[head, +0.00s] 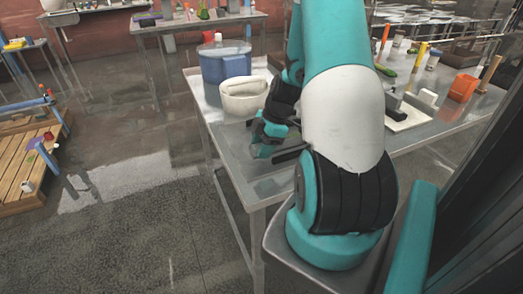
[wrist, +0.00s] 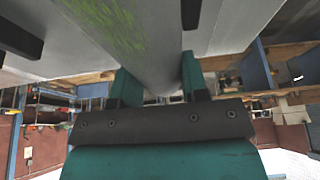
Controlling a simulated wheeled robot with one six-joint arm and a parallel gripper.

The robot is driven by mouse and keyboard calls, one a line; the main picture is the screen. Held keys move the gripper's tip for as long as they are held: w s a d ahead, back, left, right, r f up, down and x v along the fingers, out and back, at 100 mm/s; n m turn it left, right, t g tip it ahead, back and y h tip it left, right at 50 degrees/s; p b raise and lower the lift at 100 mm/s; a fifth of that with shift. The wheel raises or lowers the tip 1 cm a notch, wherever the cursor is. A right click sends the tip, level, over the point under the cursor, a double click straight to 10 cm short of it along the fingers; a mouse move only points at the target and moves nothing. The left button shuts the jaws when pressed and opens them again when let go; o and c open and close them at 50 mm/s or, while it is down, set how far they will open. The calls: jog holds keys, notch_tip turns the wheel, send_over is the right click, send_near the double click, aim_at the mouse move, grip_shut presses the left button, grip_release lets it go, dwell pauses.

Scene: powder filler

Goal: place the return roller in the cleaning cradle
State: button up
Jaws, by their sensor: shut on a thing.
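In the wrist view my gripper (wrist: 160,80) is shut on a grey rounded bar with a green smear, which I take to be the return roller (wrist: 125,30). The roller runs between the two teal fingers and up toward the top left. In the head view my gripper (head: 264,142) is low over the near left part of the metal table, partly hidden by my arm, and the roller cannot be made out clearly there. I cannot identify the cleaning cradle with certainty. A pale flat tray with a dark upright part (head: 408,119) lies right of my arm.
On the metal table (head: 226,150), a cream oval container (head: 243,97) and a blue bin (head: 226,62) stand behind my gripper. An orange box (head: 463,88) and several small bottles stand at the right. Wet floor lies left of the table.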

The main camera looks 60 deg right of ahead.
jog(key=shift+f, duration=0.9)
jog(key=shift+f, duration=0.2)
jog(key=o, duration=1.2)
jog(key=shift+r, duration=0.1)
